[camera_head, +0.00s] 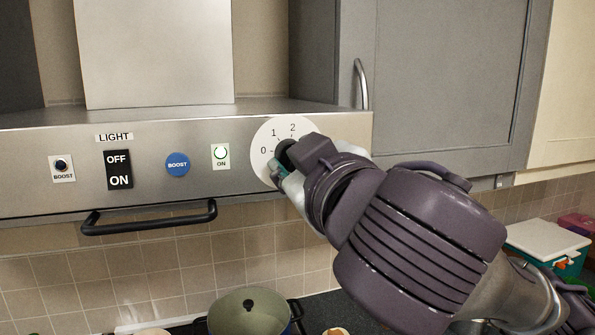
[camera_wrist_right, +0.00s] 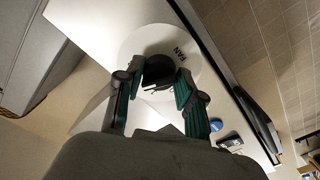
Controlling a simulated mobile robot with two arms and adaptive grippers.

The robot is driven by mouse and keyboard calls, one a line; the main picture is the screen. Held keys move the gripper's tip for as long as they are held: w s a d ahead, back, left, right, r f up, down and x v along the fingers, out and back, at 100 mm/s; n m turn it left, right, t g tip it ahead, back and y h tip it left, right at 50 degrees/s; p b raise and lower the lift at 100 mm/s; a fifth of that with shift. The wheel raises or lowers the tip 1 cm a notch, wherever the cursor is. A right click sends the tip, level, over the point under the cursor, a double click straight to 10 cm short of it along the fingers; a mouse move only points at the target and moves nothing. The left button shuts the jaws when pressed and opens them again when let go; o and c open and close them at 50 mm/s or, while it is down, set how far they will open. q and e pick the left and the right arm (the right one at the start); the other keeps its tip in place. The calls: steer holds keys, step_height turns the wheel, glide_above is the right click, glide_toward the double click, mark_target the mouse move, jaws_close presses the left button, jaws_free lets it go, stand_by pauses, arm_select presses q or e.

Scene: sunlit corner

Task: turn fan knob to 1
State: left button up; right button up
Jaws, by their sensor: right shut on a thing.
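The fan knob (camera_head: 284,148) is black and sits on a round white dial (camera_head: 261,137) at the right end of the steel hood front. The marks 0, 1 and 2 show on the dial; the rest is hidden behind my right gripper (camera_head: 281,166). In the right wrist view the knob (camera_wrist_right: 160,72) lies between the two green-padded fingers of my right gripper (camera_wrist_right: 161,85), which is shut on it. The word FAN shows on the dial (camera_wrist_right: 140,43) there. I cannot tell which mark the knob points to. My left gripper is not in view.
A black rail (camera_head: 150,225) juts out below. A lidded pot (camera_head: 249,312) stands under the hood.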

steer(key=n+b, duration=0.3)
steer(key=n, duration=0.8)
steer(key=shift+r, duration=0.1)
steer(key=shift+n, duration=0.3)
stand_by(0.3)
steer(key=o, duration=0.9)
steer(key=shift+o, duration=1.2)
steer(key=shift+w, duration=0.15)
